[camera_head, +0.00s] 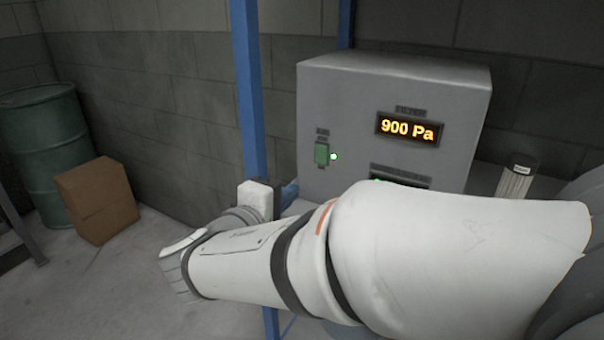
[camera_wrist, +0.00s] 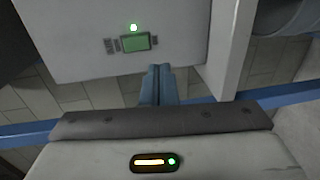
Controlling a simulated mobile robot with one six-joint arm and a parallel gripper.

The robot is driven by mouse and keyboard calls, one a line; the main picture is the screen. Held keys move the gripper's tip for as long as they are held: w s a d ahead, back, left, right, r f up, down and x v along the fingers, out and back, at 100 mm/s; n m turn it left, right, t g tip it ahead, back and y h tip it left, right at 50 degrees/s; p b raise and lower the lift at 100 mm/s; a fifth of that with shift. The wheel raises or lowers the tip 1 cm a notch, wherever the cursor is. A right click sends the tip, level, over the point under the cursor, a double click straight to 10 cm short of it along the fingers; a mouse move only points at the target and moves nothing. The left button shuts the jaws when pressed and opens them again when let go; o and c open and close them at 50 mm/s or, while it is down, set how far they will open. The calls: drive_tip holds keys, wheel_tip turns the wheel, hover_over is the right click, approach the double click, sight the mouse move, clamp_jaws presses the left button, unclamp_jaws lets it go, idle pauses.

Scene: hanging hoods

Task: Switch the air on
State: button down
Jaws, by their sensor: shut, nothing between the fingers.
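A grey control box (camera_head: 335,105) stands behind my arm in the head view. On its front is a green switch (camera_head: 321,154) with a small lit green lamp (camera_head: 333,156) beside it. A display (camera_head: 409,129) under a "FILTER" label reads 900 Pa in orange. In the wrist view the green switch (camera_wrist: 136,43) and lit lamp (camera_wrist: 133,27) show just beyond my gripper (camera_wrist: 158,72). Its blue fingers are together and empty, with the tips short of the switch in the picture; contact cannot be told. In the head view my gripper (camera_head: 290,190) is partly hidden below the switch.
A blue post (camera_head: 249,90) stands left of the box. A cylindrical filter (camera_head: 517,178) stands at the right. A dark panel (camera_head: 402,173) low on the box is partly covered by my arm. A green drum (camera_head: 45,135) and a cardboard box (camera_head: 96,200) stand at the left.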

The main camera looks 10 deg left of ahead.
drive_tip(key=shift+f+v, duration=0.25)
drive_tip(key=shift+v, duration=0.85)
drive_tip(key=shift+f+v, duration=0.25)
drive_tip(key=shift+v, duration=0.85)
drive_tip(key=d+m+g+h+p, duration=0.2)
drive_tip(key=d+m+g+p, duration=0.45)
drive_tip(key=d, duration=1.15)
drive_tip(key=s+d+r+m+g+y+p, duration=0.2)
drive_tip(key=s+d+m+g+y+p, duration=0.4)
drive_tip(key=s+d+m+y+p, duration=0.1)
drive_tip(key=s+d+p, duration=0.1)
drive_tip(key=d+p, duration=0.1)
drive_tip(key=p, duration=0.1)
drive_tip(key=shift+y, duration=0.3)
